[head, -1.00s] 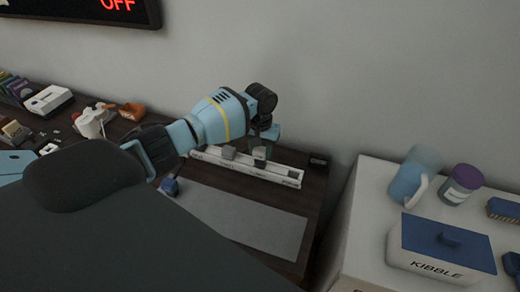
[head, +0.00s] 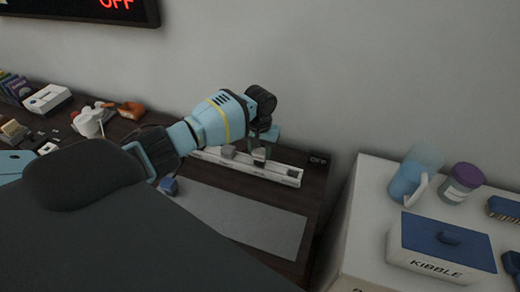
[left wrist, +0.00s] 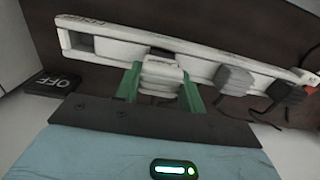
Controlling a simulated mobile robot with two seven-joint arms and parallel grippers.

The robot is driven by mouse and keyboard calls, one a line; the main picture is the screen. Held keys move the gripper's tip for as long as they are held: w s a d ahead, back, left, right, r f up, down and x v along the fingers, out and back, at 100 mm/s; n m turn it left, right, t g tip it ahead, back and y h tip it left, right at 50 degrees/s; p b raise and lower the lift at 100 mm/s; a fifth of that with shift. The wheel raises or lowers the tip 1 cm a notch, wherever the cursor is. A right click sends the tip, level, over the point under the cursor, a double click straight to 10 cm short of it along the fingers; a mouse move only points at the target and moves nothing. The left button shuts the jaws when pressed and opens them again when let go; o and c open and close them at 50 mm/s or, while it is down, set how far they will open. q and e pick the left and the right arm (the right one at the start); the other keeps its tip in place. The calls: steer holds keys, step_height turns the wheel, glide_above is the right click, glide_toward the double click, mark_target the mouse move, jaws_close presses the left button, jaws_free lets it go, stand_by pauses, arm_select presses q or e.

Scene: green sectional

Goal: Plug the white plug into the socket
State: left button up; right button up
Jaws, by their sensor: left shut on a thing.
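The white plug (left wrist: 162,76) is between the green fingers of my left gripper (left wrist: 160,92) in the left wrist view. My left gripper is shut on it. In the head view, the left gripper (head: 262,142) points down at the white power strip (head: 285,176), and the plug shows small below its fingers. The strip also shows in the left wrist view (left wrist: 205,68). The plug is right at the strip, over a dark socket opening partly hidden behind it. I cannot tell whether it is seated. An empty socket (left wrist: 80,42) is at the strip's left end. My right gripper is not in view.
A grey plug (left wrist: 234,80) and a black plug (left wrist: 283,92) sit along the strip beside the held plug. A black box marked OFF (left wrist: 53,82) lies near the strip. A grey mat (head: 245,220) lies in front. A kibble box (head: 440,248) stands at right.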

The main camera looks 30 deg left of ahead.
mark_target(260, 151)
arm_select(q)
steer(key=shift+f+b, duration=0.35)
steer(key=shift+f, duration=1.1)
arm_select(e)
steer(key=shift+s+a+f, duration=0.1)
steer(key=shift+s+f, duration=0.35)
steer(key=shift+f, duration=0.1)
arm_select(q)
steer(key=o, duration=1.1)
steer(key=shift+c, duration=0.2)
steer(key=shift+r, duration=0.1)
step_height(260, 151, up, 7)
steer(key=shift+f+p, duration=0.1)
steer(key=shift+p, duration=0.45)
steer(key=shift+r, duration=0.4)
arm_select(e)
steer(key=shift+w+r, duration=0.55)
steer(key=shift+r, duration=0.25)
